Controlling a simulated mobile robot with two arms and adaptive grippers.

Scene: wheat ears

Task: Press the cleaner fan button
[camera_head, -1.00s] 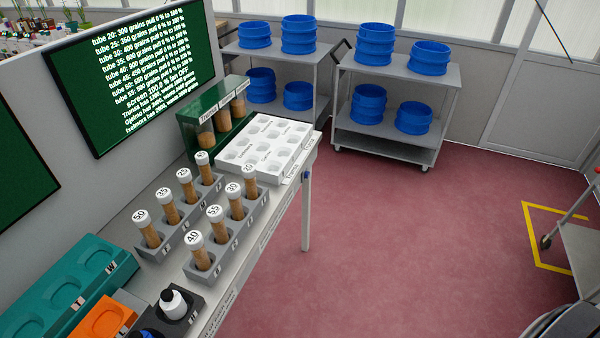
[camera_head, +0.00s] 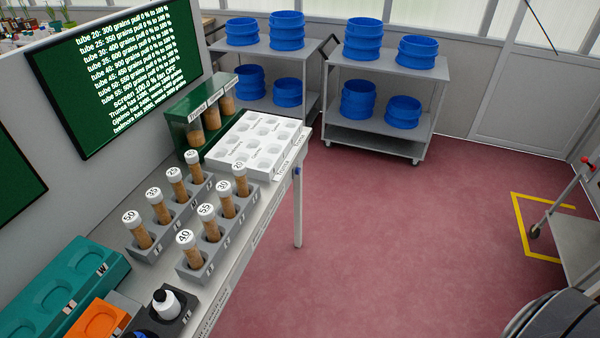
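No cleaner fan button can be made out in the head view. A dark screen (camera_head: 118,72) on the left wall shows white text on tubes and grains, with a line that seems to read "fan OFF". Neither of my grippers is in view.
A bench (camera_head: 268,213) on the left carries racks of numbered tubes (camera_head: 186,240), a white tray (camera_head: 240,150), a green box (camera_head: 182,118) and a teal tray (camera_head: 30,303). Trolleys with blue sieves (camera_head: 372,104) stand at the back. Red floor (camera_head: 400,240) is clear in the middle.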

